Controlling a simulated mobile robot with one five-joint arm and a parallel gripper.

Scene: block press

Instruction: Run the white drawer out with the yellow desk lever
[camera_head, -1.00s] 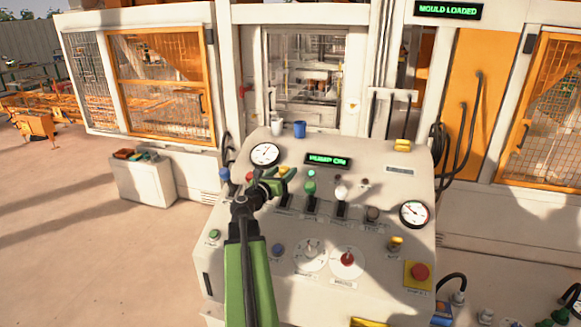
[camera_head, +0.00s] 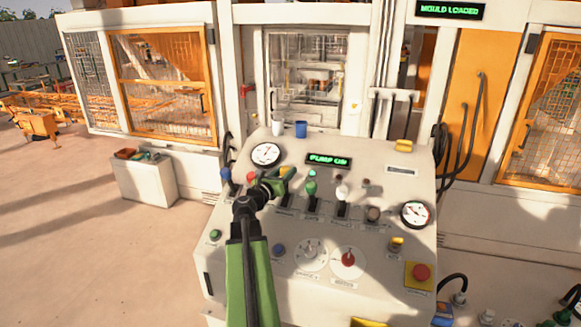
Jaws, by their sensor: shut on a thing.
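My gripper (camera_head: 281,182) reaches over the pale control desk (camera_head: 225,250) and is shut on the knob of the leftmost lever, which looks like the yellow desk lever (camera_head: 290,172). The jaws hide most of that knob. Its dark slot (camera_head: 287,201) shows below the jaws. Behind the desk, the press window (camera_head: 308,50) shows pale machinery and small brown blocks (camera_head: 320,85). I cannot clearly pick out the white drawer there.
The desk display (camera_head: 328,160) reads PUMP ON, and the upper sign (camera_head: 448,10) reads MOULD LOADED. A red emergency button (camera_head: 420,271) sits at the right. Open floor (camera_head: 70,240) lies left.

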